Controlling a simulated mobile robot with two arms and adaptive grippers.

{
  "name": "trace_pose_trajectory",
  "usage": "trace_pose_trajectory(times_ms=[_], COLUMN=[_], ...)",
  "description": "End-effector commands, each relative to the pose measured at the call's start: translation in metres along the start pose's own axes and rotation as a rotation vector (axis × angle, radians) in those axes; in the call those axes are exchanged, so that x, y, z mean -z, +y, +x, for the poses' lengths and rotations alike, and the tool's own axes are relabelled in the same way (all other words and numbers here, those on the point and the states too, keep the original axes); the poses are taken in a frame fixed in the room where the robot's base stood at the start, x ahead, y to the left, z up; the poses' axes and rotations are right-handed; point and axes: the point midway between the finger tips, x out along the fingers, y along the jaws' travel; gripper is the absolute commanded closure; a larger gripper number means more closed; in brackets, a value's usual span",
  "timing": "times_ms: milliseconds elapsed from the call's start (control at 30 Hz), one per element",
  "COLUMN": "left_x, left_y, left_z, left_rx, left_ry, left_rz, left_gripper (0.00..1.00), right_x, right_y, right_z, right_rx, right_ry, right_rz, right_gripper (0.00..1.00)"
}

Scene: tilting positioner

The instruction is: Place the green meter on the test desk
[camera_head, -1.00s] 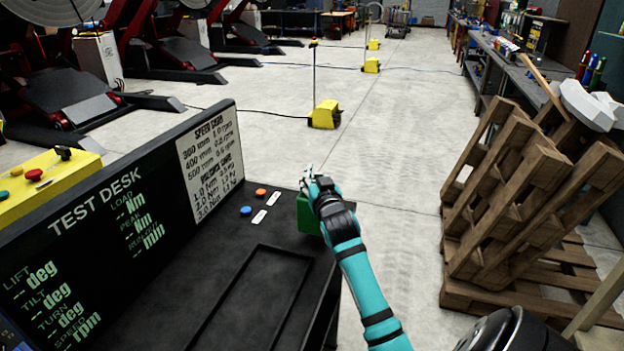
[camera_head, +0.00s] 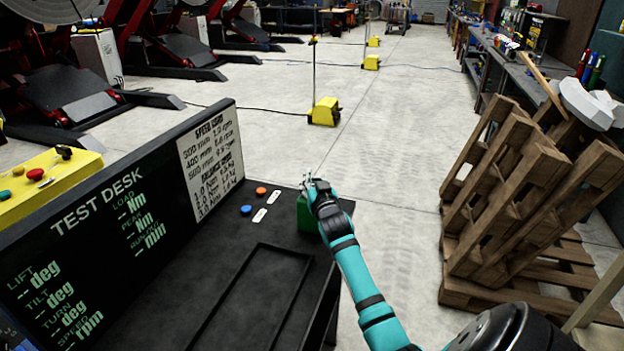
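The green meter (camera_head: 305,214) is at the far right corner of the black test desk (camera_head: 215,232), partly hidden behind my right gripper and arm. My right gripper (camera_head: 308,184) is right at the meter's top. I cannot tell whether its fingers are closed on the meter or whether the meter's base touches the desk top. My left gripper is not in view. The test desk has an upright screen panel with "TEST DESK" lettering along its left side.
A blue button (camera_head: 246,210), an orange button (camera_head: 261,191) and two small labels lie beside the meter. A shallow recessed tray (camera_head: 255,290) is in the desk top. Wooden pallets (camera_head: 510,200) stand at the right. Open floor lies between.

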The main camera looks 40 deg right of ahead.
Motion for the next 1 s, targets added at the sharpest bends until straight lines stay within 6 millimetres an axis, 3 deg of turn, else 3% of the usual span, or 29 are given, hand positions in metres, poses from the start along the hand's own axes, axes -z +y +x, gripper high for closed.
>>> trace_pose_trajectory(times_ms=[33, 400, 733, 867, 1000], left_x=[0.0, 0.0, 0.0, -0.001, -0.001], left_y=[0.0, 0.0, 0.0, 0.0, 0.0], left_z=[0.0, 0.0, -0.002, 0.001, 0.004], left_rx=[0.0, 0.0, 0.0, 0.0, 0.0], left_ry=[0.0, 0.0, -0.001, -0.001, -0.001], left_rz=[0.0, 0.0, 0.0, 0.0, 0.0], left_gripper=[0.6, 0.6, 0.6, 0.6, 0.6], right_x=[-0.001, -0.001, 0.004, 0.0, 0.0], right_y=[0.0, 0.0, 0.0, 0.0, -0.001], right_z=[0.0, 0.0, -0.001, -0.019, -0.049], right_rx=[-0.001, -0.001, 0.0, 0.0, 0.001], right_ry=[-0.002, -0.002, -0.002, -0.003, -0.003], right_rz=[0.0, 0.0, -0.001, 0.001, 0.0], right_gripper=[1.0, 0.53, 0.53, 0.53, 0.53])
